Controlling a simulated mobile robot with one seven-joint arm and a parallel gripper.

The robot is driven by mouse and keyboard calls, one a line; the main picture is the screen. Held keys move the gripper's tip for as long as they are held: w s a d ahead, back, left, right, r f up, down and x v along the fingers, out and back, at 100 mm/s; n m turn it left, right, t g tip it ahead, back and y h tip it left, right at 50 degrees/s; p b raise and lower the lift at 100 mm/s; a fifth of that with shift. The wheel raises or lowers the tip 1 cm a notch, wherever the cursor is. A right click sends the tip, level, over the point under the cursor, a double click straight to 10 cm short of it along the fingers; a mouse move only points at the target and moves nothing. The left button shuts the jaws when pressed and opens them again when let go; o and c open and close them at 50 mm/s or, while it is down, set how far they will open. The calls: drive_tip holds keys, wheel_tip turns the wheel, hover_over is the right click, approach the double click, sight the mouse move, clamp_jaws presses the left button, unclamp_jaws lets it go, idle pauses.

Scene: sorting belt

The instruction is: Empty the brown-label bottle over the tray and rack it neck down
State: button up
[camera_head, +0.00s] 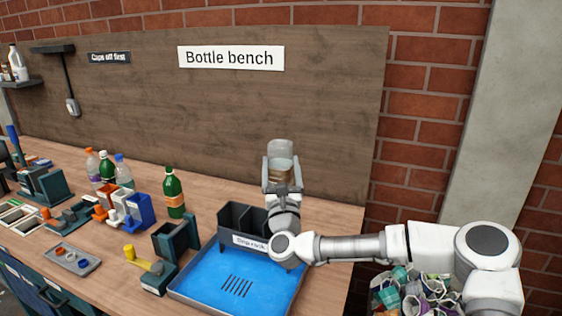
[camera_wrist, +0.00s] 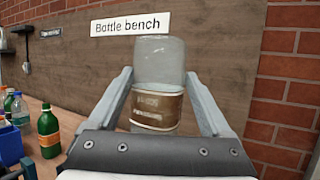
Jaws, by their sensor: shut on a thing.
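My gripper (camera_head: 282,178) is shut on the clear brown-label bottle (camera_head: 280,148), with a finger on either side of it. In the wrist view the bottle (camera_wrist: 160,62) has its wide end uppermost and its brown label (camera_wrist: 156,109) between the fingers (camera_wrist: 162,105). Its neck is hidden behind the gripper. The blue tray (camera_head: 215,274), with a slotted drain, lies at the front of the bench. The dark drip rack (camera_head: 234,219) stands at the tray's back edge. The bottle appears above and to the right of the rack; my wrist covers part of the rack.
A green bottle with an orange label (camera_head: 174,193) stands left of the rack. A dark stand (camera_head: 176,238) and yellow-handled device (camera_head: 143,260) are beside the tray. Several bottles and coloured bins are farther left. A wooden backboard (camera_head: 330,100) rises behind.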

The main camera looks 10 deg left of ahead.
sight(281, 180)
wheel_tip(281, 180, down, 3)
drive_tip(key=shift+f+b, duration=0.2)
drive_tip(key=shift+b, duration=0.7)
wheel_tip(281, 180, down, 13)
drive_tip(key=b, duration=1.2)
drive_tip(key=shift+r+b, duration=0.2)
drive_tip(key=shift+b, duration=0.1)
drive_tip(key=o, duration=1.3)
drive_tip(key=shift+s, duration=0.1)
drive_tip(key=v, duration=1.7)
drive_tip(key=shift+p, duration=0.3)
drive_tip(key=shift+n, duration=0.3)
